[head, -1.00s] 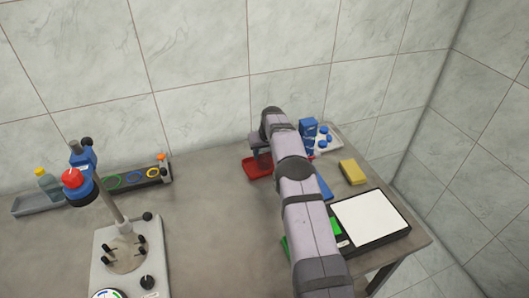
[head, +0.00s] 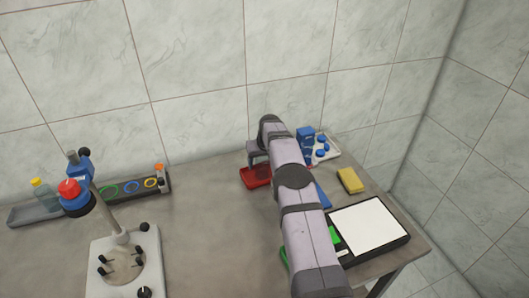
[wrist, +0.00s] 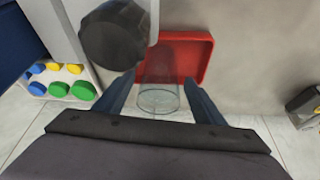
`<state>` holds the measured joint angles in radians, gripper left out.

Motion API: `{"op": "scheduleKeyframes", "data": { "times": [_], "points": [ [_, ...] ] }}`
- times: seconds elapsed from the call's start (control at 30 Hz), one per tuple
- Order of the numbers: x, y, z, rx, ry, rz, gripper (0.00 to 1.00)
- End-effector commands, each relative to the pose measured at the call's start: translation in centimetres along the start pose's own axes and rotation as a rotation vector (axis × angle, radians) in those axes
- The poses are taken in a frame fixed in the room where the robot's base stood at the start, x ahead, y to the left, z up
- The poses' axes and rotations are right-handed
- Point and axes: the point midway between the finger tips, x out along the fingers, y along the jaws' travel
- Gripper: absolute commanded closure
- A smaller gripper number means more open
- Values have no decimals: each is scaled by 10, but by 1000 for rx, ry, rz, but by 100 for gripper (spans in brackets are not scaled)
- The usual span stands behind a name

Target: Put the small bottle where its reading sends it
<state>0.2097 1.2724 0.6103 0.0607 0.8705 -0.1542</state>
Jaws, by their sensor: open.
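A clear, see-through small bottle (wrist: 158,96) shows between the fingers of my gripper (wrist: 160,92) in the wrist view. No cap is visible on it. Its far end overlaps the red tray (wrist: 206,62); I cannot tell whether it rests in the tray. The fingers are spread to either side of the bottle, and I cannot see contact. In the head view, the red tray (head: 254,178) lies under my gripper (head: 257,157), and my arm hides much of that area. Another bottle with a yellow cap (head: 41,193) stands in the grey rack at the left.
Blue caps (head: 322,146), a yellow block (head: 350,180) and a white-topped pad (head: 368,226) lie right of my arm. The middle counter is clear.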

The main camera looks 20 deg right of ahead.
Motion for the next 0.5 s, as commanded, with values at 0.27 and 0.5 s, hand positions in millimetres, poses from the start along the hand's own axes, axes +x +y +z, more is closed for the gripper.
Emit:
{"op": "scheduleKeyframes", "data": {
  "times": [0.27,0.5],
  "points": [
    [-30,0,0,0,4,1,37],
    [-67,0,0,0,4,1,37]
  ]
}}
